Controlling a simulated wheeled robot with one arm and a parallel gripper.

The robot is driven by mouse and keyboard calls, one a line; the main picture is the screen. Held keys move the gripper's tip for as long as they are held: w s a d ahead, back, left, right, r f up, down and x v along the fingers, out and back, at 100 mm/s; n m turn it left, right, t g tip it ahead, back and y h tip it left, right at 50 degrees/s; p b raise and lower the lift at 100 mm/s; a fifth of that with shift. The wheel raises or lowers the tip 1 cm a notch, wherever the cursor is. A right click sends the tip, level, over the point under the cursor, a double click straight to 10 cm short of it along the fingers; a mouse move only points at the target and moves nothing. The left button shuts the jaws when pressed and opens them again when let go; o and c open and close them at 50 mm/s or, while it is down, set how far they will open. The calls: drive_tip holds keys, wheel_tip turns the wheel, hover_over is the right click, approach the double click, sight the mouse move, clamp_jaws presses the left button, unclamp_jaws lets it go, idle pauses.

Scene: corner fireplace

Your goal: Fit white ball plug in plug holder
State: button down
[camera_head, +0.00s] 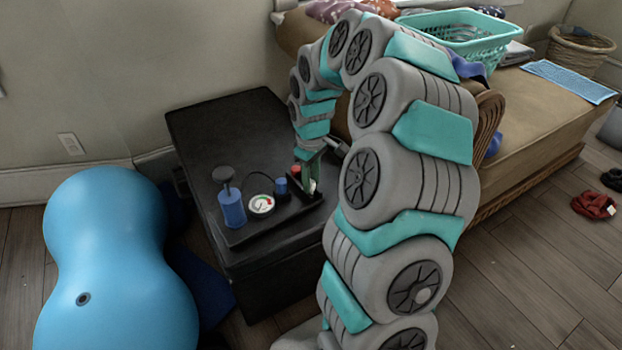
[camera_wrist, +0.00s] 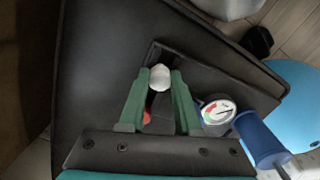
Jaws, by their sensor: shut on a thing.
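The white ball plug (camera_wrist: 160,77) sits between the green fingertips of my gripper (camera_wrist: 160,82) in the wrist view, and the gripper is shut on it. In the head view my gripper (camera_head: 311,178) points down at the right end of a black tray (camera_head: 262,232) on the black box, and the plug is mostly hidden there. A dark raised edge of the tray lies just beyond the plug in the wrist view. I cannot clearly make out the plug holder, or whether the plug touches the tray.
A blue pump (camera_head: 231,207), a round gauge (camera_head: 261,205) and a small blue cylinder (camera_head: 281,187) stand on the tray, left of my gripper. A red part (camera_wrist: 147,117) shows between my fingers. A large blue peanut ball (camera_head: 115,260) stands left of the black box (camera_head: 215,125), whose far top is clear.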

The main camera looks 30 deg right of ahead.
drive_tip(key=shift+f, duration=0.15)
drive_tip(key=c, duration=0.5)
unclamp_jaws()
wheel_tip(320, 180, up, 8)
drive_tip(key=shift+f, duration=0.1)
drive_tip(key=shift+s+a, duration=0.15)
drive_tip(key=shift+a, duration=0.1)
drive_tip(key=s+a+r+m, duration=0.1)
drive_tip(key=s+a+r, duration=0.3)
drive_tip(key=s+a, duration=0.85)
drive_tip(key=s+m, duration=0.1)
drive_tip(key=s, duration=0.5)
drive_tip(key=s+a+f+m+g, duration=0.1)
drive_tip(key=s, duration=0.6)
drive_tip(key=s+a+f+m, duration=0.1)
drive_tip(key=s+m, duration=0.1)
drive_tip(key=s, duration=0.5)
drive_tip(key=shift+s+a+f+g, duration=0.1)
drive_tip(key=shift+f+g, duration=0.05)
drive_tip(key=shift+g, duration=0.25)
